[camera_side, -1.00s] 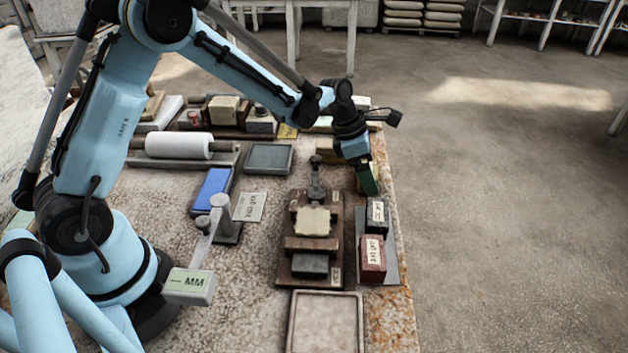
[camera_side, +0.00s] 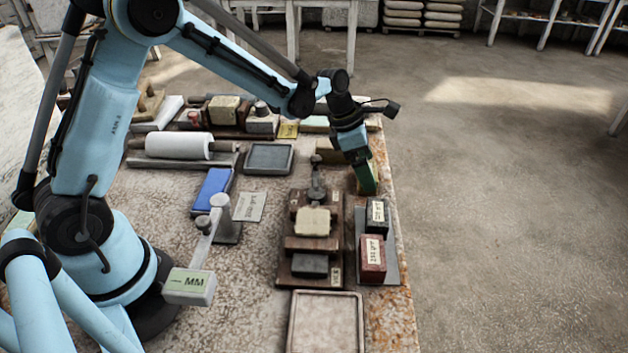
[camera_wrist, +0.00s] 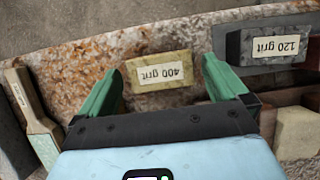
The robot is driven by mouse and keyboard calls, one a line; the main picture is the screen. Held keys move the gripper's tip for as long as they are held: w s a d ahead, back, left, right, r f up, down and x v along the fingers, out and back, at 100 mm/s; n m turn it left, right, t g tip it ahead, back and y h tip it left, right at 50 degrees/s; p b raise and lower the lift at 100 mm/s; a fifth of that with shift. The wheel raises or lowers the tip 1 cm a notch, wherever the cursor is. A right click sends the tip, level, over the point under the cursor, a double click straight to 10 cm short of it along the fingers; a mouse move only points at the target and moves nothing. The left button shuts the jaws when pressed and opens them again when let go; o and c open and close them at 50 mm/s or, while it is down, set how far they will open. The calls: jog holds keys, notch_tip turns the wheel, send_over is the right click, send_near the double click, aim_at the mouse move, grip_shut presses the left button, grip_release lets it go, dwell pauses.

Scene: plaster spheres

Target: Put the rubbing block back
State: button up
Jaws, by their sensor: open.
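A yellowish rubbing block (camera_wrist: 163,72) labelled "400 grit" lies on the rusty, speckled table edge in the wrist view. My gripper (camera_wrist: 162,68) is open, with its green fingers on either side of this block and gaps showing to both. In the side view my gripper (camera_side: 366,186) points down near the table's right edge, and its fingers mostly hide the block. A dark block (camera_wrist: 278,46) labelled "120 grit" is to the right in the wrist view. In the side view a black block (camera_side: 377,215) and a red-brown block (camera_side: 373,258) stand on a grey slab (camera_side: 392,272).
A dark wooden stand (camera_side: 310,245) with a pale block on it is left of the slab. A shallow tray (camera_side: 326,294) lies in front. A wooden-handled tool (camera_wrist: 38,125) is left of my gripper. The floor right of the table is clear.

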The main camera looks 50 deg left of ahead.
jog(key=v, duration=0.9)
jog(key=s+a+r+m+t+y, duration=0.1)
jog(key=s+m+t, duration=0.1)
jog(key=s+m, duration=0.6)
jog(key=s+a+r+m+t+y, duration=0.1)
jog(key=s+m, duration=0.8)
jog(key=m, duration=1)
jog(key=shift+s+r+t+y, duration=0.35)
jog(key=shift+r+t+y, duration=0.15)
jog(key=shift+y, duration=0.2)
